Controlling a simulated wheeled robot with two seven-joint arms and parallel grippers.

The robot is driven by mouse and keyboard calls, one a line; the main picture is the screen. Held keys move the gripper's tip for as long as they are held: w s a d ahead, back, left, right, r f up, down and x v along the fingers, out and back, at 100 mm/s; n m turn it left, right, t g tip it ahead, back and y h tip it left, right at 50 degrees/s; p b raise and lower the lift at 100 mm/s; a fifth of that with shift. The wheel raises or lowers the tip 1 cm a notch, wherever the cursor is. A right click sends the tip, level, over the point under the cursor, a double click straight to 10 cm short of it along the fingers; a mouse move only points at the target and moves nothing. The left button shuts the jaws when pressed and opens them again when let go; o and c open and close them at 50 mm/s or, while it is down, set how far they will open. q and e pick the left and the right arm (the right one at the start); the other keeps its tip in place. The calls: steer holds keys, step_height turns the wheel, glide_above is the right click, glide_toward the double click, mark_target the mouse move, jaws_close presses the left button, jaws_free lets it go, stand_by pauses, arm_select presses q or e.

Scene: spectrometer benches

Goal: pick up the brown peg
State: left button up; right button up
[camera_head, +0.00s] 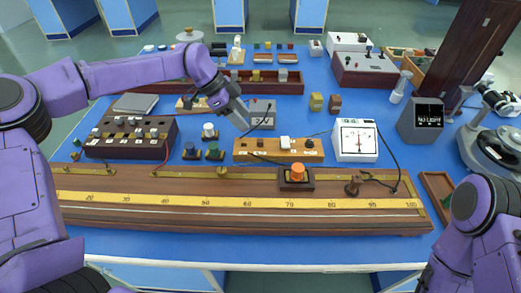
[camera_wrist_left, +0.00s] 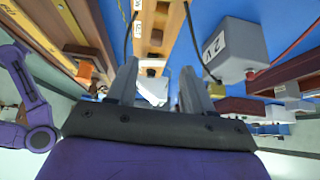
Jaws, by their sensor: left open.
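A small brown peg-shaped piece (camera_head: 353,185) stands near the right end of the long ruler board; I cannot tell for certain that it is the brown peg. A brown block (camera_head: 334,103) stands farther back beside a yellowish one. My left gripper (camera_head: 240,118) is open above the middle of the bench, behind the wooden strip and well left of and behind the peg-shaped piece. In the left wrist view its two fingers (camera_wrist_left: 160,92) are apart, and a white piece shows beyond and between them. My right arm shows at the lower right; its gripper is out of frame.
The long ruler board (camera_head: 225,215) carries an orange-topped block (camera_head: 297,175). A wooden strip (camera_head: 245,154) with small knobs, a white meter (camera_head: 355,140), and a dark knobbed box (camera_head: 125,148) stand behind it. A cable runs near the meter. Blue tabletop (camera_head: 290,112) is clear in places.

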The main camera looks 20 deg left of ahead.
mark_target(260, 140)
arm_select(q)
steer(key=x, duration=0.2)
steer(key=p+x, duration=0.1)
steer(key=x, duration=0.2)
steer(key=p+x, duration=0.1)
steer(key=x, duration=0.2)
steer(key=shift+s, duration=0.4)
steer(key=shift+w+d+f, duration=0.1)
steer(key=shift+d+f, duration=0.05)
steer(key=shift+f, duration=0.25)
jaws_close()
